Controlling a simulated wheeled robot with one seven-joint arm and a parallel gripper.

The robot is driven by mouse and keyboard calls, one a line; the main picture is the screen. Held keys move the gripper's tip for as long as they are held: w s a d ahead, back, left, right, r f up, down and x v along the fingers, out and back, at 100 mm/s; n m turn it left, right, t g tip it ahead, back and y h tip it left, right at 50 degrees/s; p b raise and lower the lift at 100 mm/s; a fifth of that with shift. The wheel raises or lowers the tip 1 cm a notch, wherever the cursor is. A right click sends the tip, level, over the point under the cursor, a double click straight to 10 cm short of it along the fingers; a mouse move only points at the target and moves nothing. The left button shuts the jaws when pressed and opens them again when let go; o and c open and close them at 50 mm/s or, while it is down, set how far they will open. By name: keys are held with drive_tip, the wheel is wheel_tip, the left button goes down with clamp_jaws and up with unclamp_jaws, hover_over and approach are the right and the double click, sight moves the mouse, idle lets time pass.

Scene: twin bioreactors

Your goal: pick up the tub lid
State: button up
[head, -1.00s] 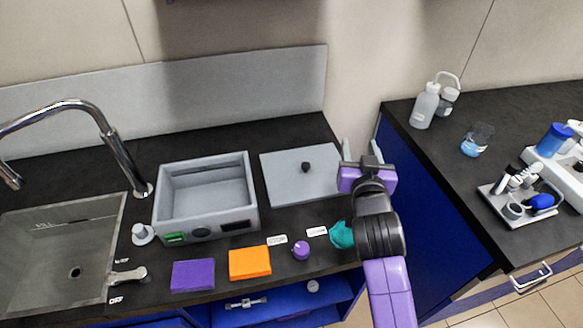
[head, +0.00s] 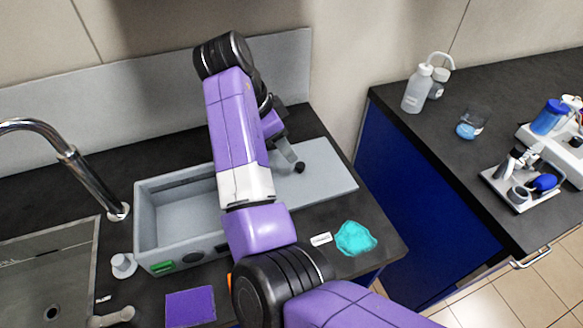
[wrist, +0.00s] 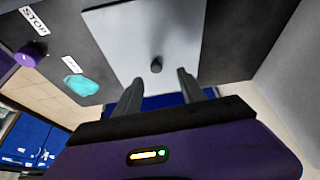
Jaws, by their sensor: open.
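The tub lid (head: 325,178) is a flat grey plate with a small black knob (head: 300,167), lying on the dark counter right of the grey tub (head: 180,215). In the wrist view the lid (wrist: 125,35) fills the upper middle, its knob (wrist: 156,65) just beyond and between my fingertips. My gripper (wrist: 158,78) is open and empty. In the head view my gripper (head: 290,160) is close to the knob, and my arm hides part of the tub and the lid's left side. Whether a finger touches the lid cannot be told.
A teal cloth (head: 356,238) and a small label (head: 320,239) lie in front of the lid. A purple pad (head: 190,306) lies before the tub. The sink and faucet (head: 90,180) are at left. A bottle (head: 418,90) stands on the right counter.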

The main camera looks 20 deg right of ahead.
sight(300, 165)
drive_tip(key=shift+m, duration=0.4)
drive_tip(key=x, duration=0.5)
drive_tip(key=p+x, duration=0.1)
drive_tip(key=x, duration=0.1)
drive_tip(key=shift+s+d+f, duration=0.25)
drive_tip(key=shift+s+d, duration=0.1)
drive_tip(key=shift+d, duration=0.05)
drive_tip(key=shift+c, duration=0.5)
clamp_jaws()
